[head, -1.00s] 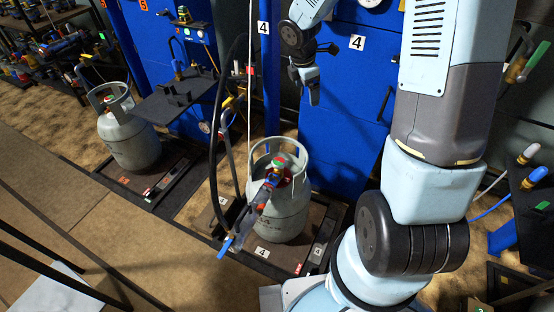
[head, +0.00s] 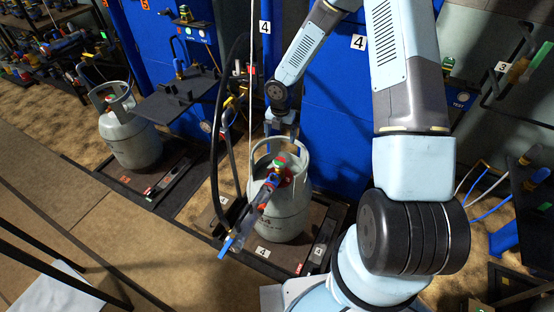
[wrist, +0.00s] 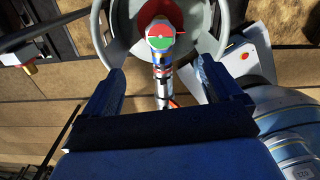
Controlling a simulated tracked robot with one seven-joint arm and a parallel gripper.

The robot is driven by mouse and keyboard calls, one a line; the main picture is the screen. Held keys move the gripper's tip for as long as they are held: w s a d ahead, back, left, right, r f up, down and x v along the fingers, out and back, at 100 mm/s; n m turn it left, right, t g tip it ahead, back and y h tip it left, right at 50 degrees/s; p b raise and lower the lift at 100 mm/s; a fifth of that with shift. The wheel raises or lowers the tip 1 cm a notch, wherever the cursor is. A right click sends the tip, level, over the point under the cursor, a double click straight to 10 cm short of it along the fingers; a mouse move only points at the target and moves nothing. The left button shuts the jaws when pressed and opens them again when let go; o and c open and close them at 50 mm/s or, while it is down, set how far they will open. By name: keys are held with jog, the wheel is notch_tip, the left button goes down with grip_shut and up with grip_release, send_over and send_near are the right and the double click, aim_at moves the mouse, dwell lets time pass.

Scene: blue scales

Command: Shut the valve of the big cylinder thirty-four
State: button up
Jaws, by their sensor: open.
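The big grey cylinder (head: 285,210) stands upright on a dark platform marked 4. Its valve (head: 279,162), with a red and green round top, sits inside the collar ring at the top. A fitting with a blue lever (head: 226,247) hangs from the valve toward the lower left. In the wrist view the red and green valve top (wrist: 160,36) is ahead, between and beyond my fingertips. My gripper (head: 283,130) is above the back of the collar; in the wrist view my gripper (wrist: 158,85) is open and empty. Contact with the collar cannot be told.
Another grey cylinder (head: 130,135) stands at the left on its own platform. A black shelf (head: 180,95) juts out left of the big cylinder. A black hose (head: 214,150) hangs close to its left side. A blue cabinet (head: 335,100) stands behind.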

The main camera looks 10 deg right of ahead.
aim_at(280, 161)
notch_tip(280, 161, down, 14)
dwell(0.6)
